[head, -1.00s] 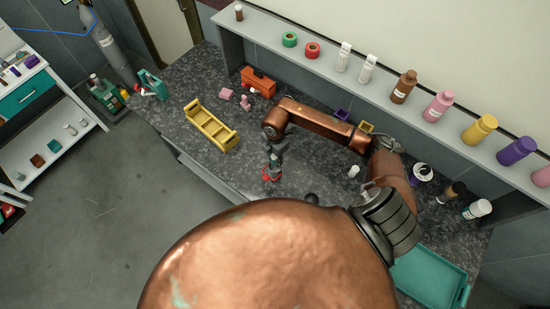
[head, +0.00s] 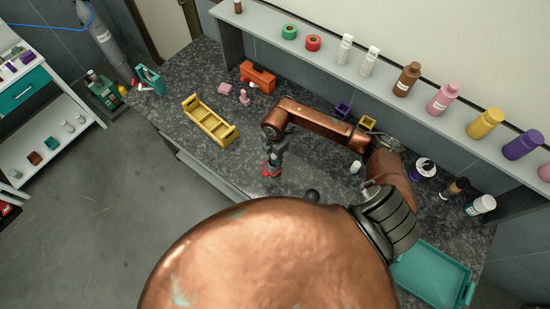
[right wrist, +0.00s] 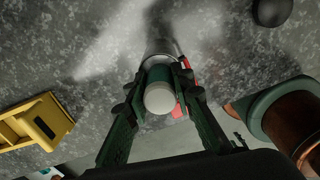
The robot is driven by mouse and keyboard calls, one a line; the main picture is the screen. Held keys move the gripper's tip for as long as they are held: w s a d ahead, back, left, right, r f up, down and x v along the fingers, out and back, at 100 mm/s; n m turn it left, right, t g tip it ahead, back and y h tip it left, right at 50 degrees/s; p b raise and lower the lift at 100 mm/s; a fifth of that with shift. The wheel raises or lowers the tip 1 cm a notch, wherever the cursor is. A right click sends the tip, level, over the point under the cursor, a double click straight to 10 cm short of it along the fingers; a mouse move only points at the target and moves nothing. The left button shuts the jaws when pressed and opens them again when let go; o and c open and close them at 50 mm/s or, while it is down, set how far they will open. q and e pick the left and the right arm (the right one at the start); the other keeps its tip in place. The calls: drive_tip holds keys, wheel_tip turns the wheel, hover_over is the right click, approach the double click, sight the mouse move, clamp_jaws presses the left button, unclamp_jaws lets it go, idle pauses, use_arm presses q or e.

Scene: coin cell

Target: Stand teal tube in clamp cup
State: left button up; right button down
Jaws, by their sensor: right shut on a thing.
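The teal tube (right wrist: 157,74) with a white end is between the fingers of my right gripper (right wrist: 158,88), seen nearly end-on in the right wrist view. My right gripper (head: 274,161) is shut on it, low over the worktop in the head view. A red part (head: 268,172) sits just below the fingertips, and it also shows beside the tube in the right wrist view (right wrist: 180,99). A pale round rim (right wrist: 156,46) shows around the tube's far end; it may be the clamp cup. Whether the tube is inside it cannot be told. My left gripper is out of view.
A yellow rack (head: 208,123) stands to the left of the gripper on the dark speckled worktop (head: 240,165). Pink pieces (head: 244,97) and an orange box (head: 258,77) lie behind. A teal tray (head: 432,272) is at right. A shelf (head: 330,54) with bottles runs along the back.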

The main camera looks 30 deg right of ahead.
drive_tip(key=c, duration=1.6)
unclamp_jaws()
drive_tip(key=shift+f, duration=0.1)
wheel_tip(320, 180, up, 12)
drive_tip(key=shift+r, duration=0.1)
